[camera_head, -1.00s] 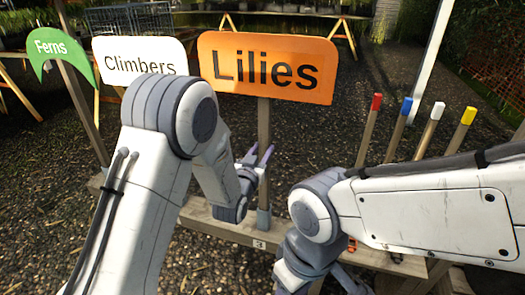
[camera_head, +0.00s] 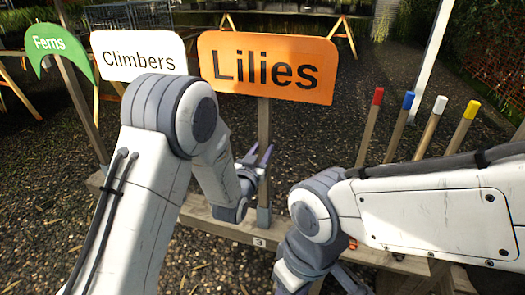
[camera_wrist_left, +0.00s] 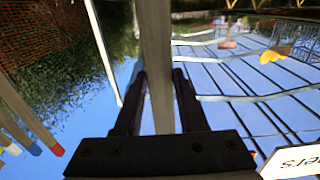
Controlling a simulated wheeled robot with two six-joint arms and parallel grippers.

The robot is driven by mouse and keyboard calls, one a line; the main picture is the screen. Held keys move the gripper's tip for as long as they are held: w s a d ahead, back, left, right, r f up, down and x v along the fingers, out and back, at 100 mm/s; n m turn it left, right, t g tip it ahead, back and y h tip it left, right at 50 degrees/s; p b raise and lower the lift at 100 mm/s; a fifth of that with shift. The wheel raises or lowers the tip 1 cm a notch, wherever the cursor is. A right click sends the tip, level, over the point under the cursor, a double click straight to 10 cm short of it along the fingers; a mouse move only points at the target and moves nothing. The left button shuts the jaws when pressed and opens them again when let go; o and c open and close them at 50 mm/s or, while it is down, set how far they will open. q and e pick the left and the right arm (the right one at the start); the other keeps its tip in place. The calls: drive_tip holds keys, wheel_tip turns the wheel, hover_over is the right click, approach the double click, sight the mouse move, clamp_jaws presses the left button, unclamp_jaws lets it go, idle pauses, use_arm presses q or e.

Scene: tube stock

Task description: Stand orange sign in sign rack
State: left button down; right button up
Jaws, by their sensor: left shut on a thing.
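The orange sign (camera_head: 267,68) reads "Lilies" and stands nearly upright on a wooden post (camera_head: 264,125). The foot of the post meets a grey socket (camera_head: 263,216) on the wooden sign rack (camera_head: 225,226), by a label with the number 3. My left gripper (camera_head: 256,160) is shut on the lower part of the post. In the left wrist view the post (camera_wrist_left: 155,60) runs between the two dark fingers (camera_wrist_left: 158,100).
A white "Climbers" sign (camera_head: 138,54) and a green "Ferns" sign (camera_head: 52,44) stand at left. Several stakes with red (camera_head: 377,96), blue (camera_head: 408,100), white and yellow tips stand at right. Dark gravel (camera_head: 330,130) lies behind the rack.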

use_arm(q)
drive_tip(key=shift+c, duration=2)
unclamp_jaws()
drive_tip(key=shift+r, duration=0.15)
drive_tip(key=shift+f, duration=0.2)
drive_tip(key=p+v, duration=0.3)
drive_tip(key=v, duration=0.7)
drive_tip(key=shift+s+p, duration=0.25)
drive_tip(key=shift+p, duration=0.15)
drive_tip(key=shift+r, duration=0.15)
